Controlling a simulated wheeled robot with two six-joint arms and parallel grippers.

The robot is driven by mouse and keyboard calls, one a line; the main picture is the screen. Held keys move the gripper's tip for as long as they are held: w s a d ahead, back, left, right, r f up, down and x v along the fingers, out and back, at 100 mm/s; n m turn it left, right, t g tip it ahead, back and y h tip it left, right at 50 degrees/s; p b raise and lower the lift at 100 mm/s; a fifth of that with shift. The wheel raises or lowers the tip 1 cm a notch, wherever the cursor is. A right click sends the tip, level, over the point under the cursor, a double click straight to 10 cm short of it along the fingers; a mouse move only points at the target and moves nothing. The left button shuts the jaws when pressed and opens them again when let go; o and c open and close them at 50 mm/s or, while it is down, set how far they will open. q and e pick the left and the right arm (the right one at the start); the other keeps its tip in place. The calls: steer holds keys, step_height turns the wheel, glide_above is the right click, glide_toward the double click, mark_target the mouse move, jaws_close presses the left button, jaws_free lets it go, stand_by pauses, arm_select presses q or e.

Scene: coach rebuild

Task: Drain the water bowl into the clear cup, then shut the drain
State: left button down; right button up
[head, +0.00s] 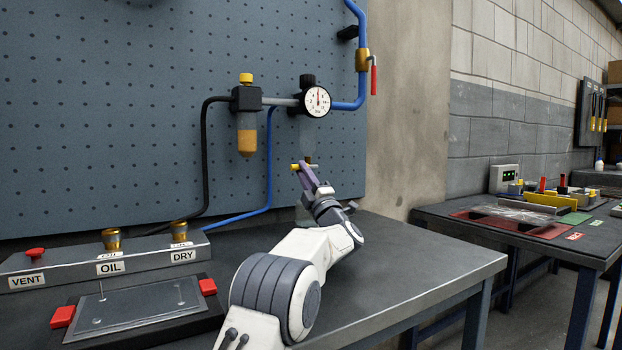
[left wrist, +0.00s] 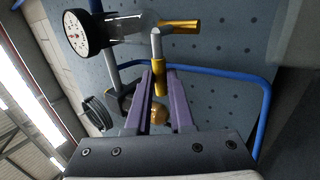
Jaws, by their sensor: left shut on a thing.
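The clear water bowl (head: 308,131) hangs under the gauge in the head view and shows beside the gauge in the left wrist view (left wrist: 134,23). Its brass drain fitting (left wrist: 179,27) carries a grey lever (left wrist: 156,44) with a yellow grip (left wrist: 159,70). My left gripper (head: 301,170) is shut on the yellow grip, its purple fingers (left wrist: 162,80) on either side of it. The water level cannot be made out. A pale shape (head: 303,214) stands behind my left arm on the bench; I cannot tell if it is the clear cup. My right gripper is not in view.
The gauge (head: 317,101) and an amber-filled bowl (head: 247,140) are close to my left gripper. A blue hose (head: 268,165) runs beside it. A panel with OIL and DRY fittings (head: 111,262) stands left. The bench (head: 430,262) is clear at right.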

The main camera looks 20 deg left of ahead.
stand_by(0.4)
arm_select(q)
steer(key=c, duration=0.8)
jaws_free()
steer(key=shift+a, duration=0.1)
steer(key=shift+f, duration=0.15)
steer(key=s+d, duration=0.3)
steer(key=s+d+f, duration=0.1)
steer(key=s+d, duration=0.2)
steer(key=d, duration=0.1)
steer(key=s+d, duration=0.3)
steer(key=d, duration=0.1)
steer(key=shift+s+f, duration=0.25)
